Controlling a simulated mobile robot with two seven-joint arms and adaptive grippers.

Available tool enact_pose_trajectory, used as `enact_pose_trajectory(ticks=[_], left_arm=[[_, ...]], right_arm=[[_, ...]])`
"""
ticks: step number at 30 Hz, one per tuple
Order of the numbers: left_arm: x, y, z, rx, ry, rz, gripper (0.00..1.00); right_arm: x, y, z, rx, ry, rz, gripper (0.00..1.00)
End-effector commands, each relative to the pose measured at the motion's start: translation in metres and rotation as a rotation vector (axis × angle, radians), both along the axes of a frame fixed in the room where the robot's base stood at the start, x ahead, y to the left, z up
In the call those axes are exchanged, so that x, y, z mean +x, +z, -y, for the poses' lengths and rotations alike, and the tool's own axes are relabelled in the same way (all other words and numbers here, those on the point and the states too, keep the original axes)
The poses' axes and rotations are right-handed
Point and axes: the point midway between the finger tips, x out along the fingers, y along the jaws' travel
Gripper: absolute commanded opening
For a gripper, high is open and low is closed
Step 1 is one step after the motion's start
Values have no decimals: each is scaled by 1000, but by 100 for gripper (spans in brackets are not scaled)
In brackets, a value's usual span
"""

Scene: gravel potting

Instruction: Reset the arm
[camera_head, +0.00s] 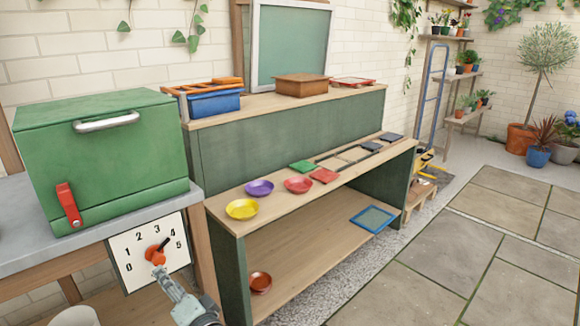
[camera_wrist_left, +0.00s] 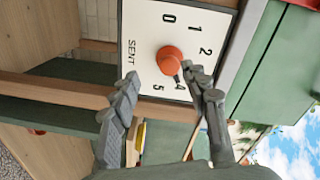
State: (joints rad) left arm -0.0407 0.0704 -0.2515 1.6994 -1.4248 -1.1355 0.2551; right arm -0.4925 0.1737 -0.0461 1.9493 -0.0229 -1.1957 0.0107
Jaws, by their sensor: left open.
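A white dial panel (camera_head: 128,262) marked 0 to 5 hangs on the front of the grey-topped bench. Its orange knob (camera_head: 154,254) has a dark pointer toward the upper right, near the 4. My left gripper (camera_head: 163,272) is just in front of the lower part of the panel, close to the knob. In the left wrist view, the left gripper (camera_wrist_left: 160,84) has its two fingers spread with nothing between them. The orange knob (camera_wrist_left: 170,60) shows just beyond the fingertips; I cannot tell whether a finger touches it. My right gripper is not in view.
A green lidded box (camera_head: 105,155) with a red lever (camera_head: 69,205) stands on the grey bench (camera_head: 30,250). To the right, a wooden shelf (camera_head: 225,203) holds yellow (camera_head: 242,209), purple (camera_head: 260,187) and red (camera_head: 298,185) dishes. Paving (camera_head: 440,265) at right is clear.

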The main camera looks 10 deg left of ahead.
Motion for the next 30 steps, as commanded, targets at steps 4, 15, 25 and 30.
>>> enact_pose_trajectory(ticks=[4,15,25,30], left_arm=[[-38,-69,-15,-198,25,-134,46],[-200,-230,30,-951,55,-535,46],[-236,-243,58,-1136,46,-605,46],[-236,-243,58,-1136,46,-605,46]], right_arm=[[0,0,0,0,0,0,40],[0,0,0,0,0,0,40],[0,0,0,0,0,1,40],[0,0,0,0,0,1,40]])
